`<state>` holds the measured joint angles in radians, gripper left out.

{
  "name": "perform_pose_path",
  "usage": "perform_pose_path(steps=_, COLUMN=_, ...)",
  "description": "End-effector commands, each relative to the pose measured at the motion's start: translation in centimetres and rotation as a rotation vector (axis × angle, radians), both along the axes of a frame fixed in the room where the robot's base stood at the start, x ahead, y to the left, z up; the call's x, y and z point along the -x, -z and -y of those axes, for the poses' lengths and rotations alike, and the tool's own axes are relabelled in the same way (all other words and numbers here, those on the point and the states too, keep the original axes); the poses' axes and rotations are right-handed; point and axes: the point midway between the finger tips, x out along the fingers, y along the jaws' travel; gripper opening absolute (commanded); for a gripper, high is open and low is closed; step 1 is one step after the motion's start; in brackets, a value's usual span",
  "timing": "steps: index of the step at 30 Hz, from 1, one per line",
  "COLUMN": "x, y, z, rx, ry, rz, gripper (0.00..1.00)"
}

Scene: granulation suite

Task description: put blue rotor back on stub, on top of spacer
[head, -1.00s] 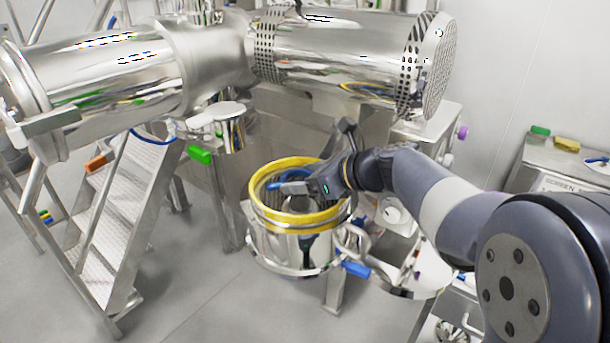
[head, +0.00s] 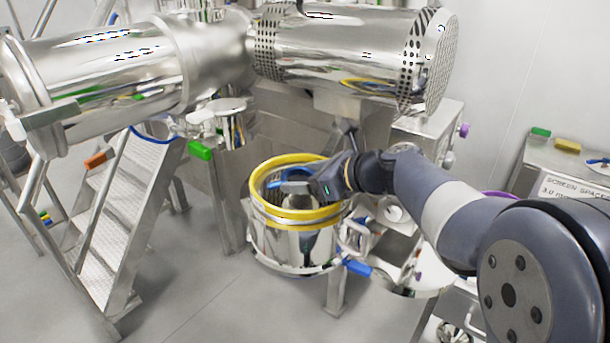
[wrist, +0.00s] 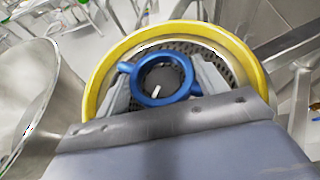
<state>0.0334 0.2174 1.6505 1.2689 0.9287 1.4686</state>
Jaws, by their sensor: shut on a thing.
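The blue rotor (wrist: 137,90) is a ring with short arms. It lies between the two fingers of my gripper (wrist: 163,82) in the wrist view, and the gripper is shut on it. Through its ring I see a dark round surface with a small pale mark. In the head view my gripper (head: 296,187) is over the mouth of the steel drum with the yellow ring (head: 308,221), and part of the rotor (head: 279,180) shows behind the fingers. The stub and the spacer cannot be made out, and whether the rotor touches anything below is unclear.
A perforated screen (wrist: 184,47) lines the inside of the yellow-rimmed drum. A blue-handled clamp (head: 356,267) sticks out at the drum's right. Large steel cylinders (head: 345,50) hang above and behind. Steps (head: 118,215) stand at left.

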Motion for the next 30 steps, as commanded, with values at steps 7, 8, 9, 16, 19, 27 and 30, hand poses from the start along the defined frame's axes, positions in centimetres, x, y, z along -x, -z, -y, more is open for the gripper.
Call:
perform_pose_path(steps=7, x=0.6, y=3.0, z=0.2, rx=0.020, ry=-0.005, rz=-0.050, gripper=0.73)
perform_pose_path(steps=8, x=0.6, y=3.0, z=0.2, rx=0.020, ry=-0.005, rz=-0.050, gripper=0.75)
perform_pose_path(steps=9, x=0.6, y=3.0, z=0.2, rx=0.020, ry=-0.005, rz=-0.050, gripper=0.79)
perform_pose_path(steps=16, x=0.6, y=3.0, z=0.3, rx=0.020, ry=-0.005, rz=-0.050, gripper=0.93)
perform_pose_path(steps=19, x=0.5, y=3.0, z=0.3, rx=0.020, ry=-0.005, rz=-0.050, gripper=0.93)
perform_pose_path(steps=27, x=1.4, y=2.0, z=1.7, rx=0.018, ry=0.000, rz=-0.042, gripper=0.93)
perform_pose_path(steps=30, x=2.3, y=0.8, z=3.2, rx=0.014, ry=0.004, rz=-0.033, gripper=0.93)
